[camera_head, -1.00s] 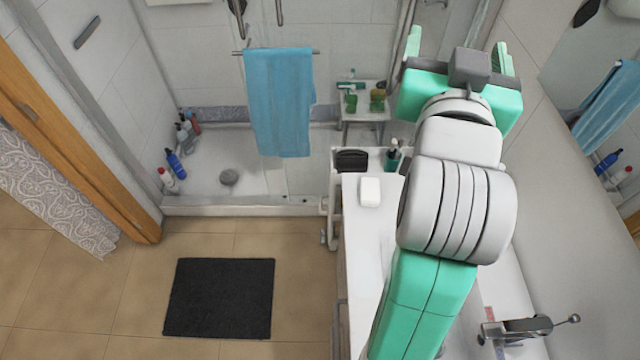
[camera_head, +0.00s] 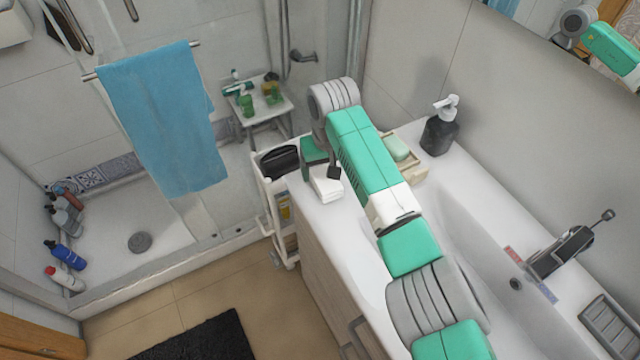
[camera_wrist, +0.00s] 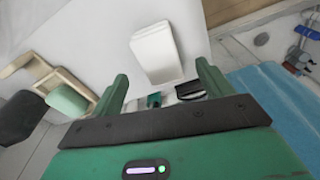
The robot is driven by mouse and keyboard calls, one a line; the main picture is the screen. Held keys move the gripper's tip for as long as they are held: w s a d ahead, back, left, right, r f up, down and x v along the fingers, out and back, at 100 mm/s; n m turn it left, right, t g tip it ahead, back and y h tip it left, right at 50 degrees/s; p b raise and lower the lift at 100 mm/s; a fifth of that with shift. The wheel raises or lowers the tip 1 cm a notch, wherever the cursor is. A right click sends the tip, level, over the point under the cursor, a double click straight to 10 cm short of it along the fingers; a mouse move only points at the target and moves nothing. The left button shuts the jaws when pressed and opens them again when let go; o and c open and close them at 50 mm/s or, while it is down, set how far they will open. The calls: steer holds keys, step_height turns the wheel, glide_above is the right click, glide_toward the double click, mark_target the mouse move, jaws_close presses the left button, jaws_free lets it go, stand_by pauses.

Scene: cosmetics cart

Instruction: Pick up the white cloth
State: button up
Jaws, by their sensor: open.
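The white cloth (camera_head: 326,188) is a small folded block lying on the white counter near its far left end. In the wrist view, the white cloth (camera_wrist: 157,50) lies ahead of the fingertips, roughly between their lines. My gripper (camera_head: 315,160) is just beyond and above the cloth in the head view, where its fingers are mostly hidden. In the wrist view, my gripper (camera_wrist: 162,71) is open, with two green fingers apart and nothing between them. The cloth appears apart from both fingers.
A cart (camera_head: 268,200) with a black case (camera_head: 278,161) stands at the counter's end. A wooden tray with green soap (camera_head: 397,148) and a dark pump bottle (camera_head: 441,128) stand behind my arm. A faucet (camera_head: 562,250) is at the right.

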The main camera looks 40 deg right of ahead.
mark_target(326, 179)
steer(key=f, duration=0.2)
steer(key=f+b, duration=0.1)
steer(key=f, duration=0.2)
steer(key=shift+w+d+f, duration=0.1)
steer(key=shift+w, duration=0.1)
steer(key=c, duration=1.1)
steer(key=shift+o, duration=0.2)
